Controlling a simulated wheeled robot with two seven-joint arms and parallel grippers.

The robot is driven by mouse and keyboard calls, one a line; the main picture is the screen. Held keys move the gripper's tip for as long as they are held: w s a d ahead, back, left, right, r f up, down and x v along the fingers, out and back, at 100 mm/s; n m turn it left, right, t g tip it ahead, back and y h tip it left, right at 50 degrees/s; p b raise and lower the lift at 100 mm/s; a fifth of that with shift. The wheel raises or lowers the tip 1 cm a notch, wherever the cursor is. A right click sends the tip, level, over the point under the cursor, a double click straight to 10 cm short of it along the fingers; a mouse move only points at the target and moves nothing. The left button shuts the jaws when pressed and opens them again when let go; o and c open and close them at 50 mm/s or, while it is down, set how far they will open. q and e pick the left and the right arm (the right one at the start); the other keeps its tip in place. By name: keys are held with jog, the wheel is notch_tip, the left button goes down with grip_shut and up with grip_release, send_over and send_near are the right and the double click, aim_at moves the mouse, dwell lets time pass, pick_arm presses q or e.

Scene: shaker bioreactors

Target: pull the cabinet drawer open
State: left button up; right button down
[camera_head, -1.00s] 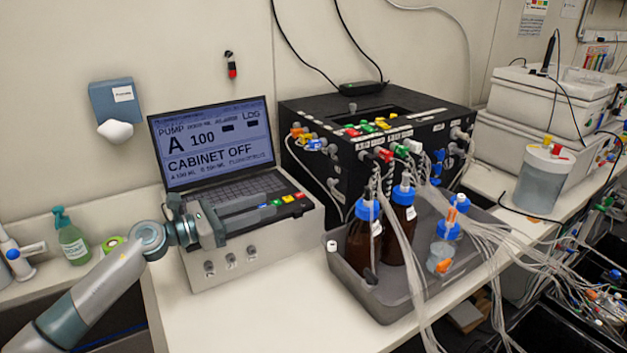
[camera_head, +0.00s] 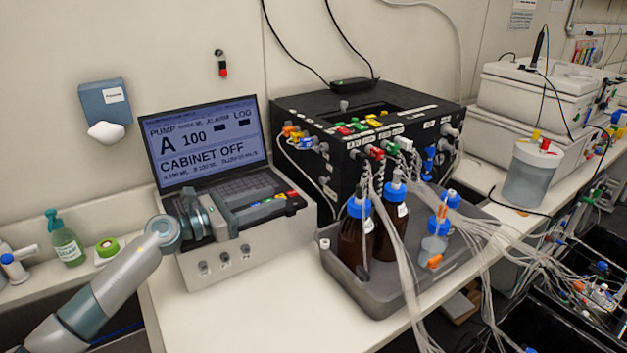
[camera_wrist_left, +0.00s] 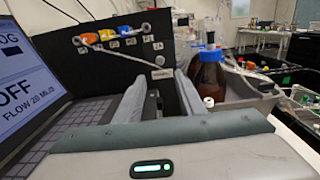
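The black cabinet-like box (camera_head: 350,140) stands on the bench behind the bottles, with coloured fittings on its front and top. I cannot make out a drawer front or handle for certain in either view. My left gripper (camera_head: 272,205) is over the laptop keyboard, left of the box and apart from it. In the left wrist view its two fingers (camera_wrist_left: 158,88) are spread with nothing held between them, pointing toward the box's front face (camera_wrist_left: 120,55). My right gripper is in neither view.
The laptop (camera_head: 205,145) reads "CABINET OFF" and sits on a light-grey housing (camera_head: 250,258) with knobs. A grey tray (camera_head: 375,300) with brown bottles (camera_head: 356,235) and trailing tubes stands right of the gripper. The bench front between housing and tray is clear.

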aim_at(321, 181)
pick_arm(q)
jog(key=p+x, duration=0.3)
jog(key=x, duration=1)
jog(key=shift+p, duration=0.35)
jog(key=shift+c, duration=0.2)
grip_shut()
